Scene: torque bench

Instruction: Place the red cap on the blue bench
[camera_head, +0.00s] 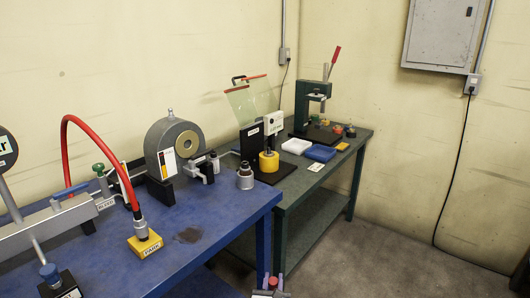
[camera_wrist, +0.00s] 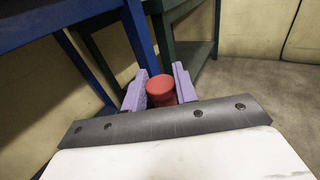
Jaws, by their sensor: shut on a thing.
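My gripper (camera_head: 272,284) is at the bottom edge of the head view, in front of the blue bench's right front corner. In the wrist view its two purple fingers (camera_wrist: 160,79) are shut on the red cap (camera_wrist: 160,90), which is a short round piece. The cap also shows in the head view (camera_head: 272,281), small and partly cut off by the frame edge. The blue bench (camera_head: 215,222) has a worn top with a dark stain. Its leg and underside show in the wrist view (camera_wrist: 137,35), beyond and left of the cap. The cap is apart from the bench top.
A yellow PARK block (camera_head: 145,243) with a red hose, a grey round machine (camera_head: 172,140) and a metal knob-like fitting (camera_head: 245,178) stand on the blue bench. Its front right top is bare. A green bench (camera_head: 335,170) with a press, trays and colored caps adjoins behind.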

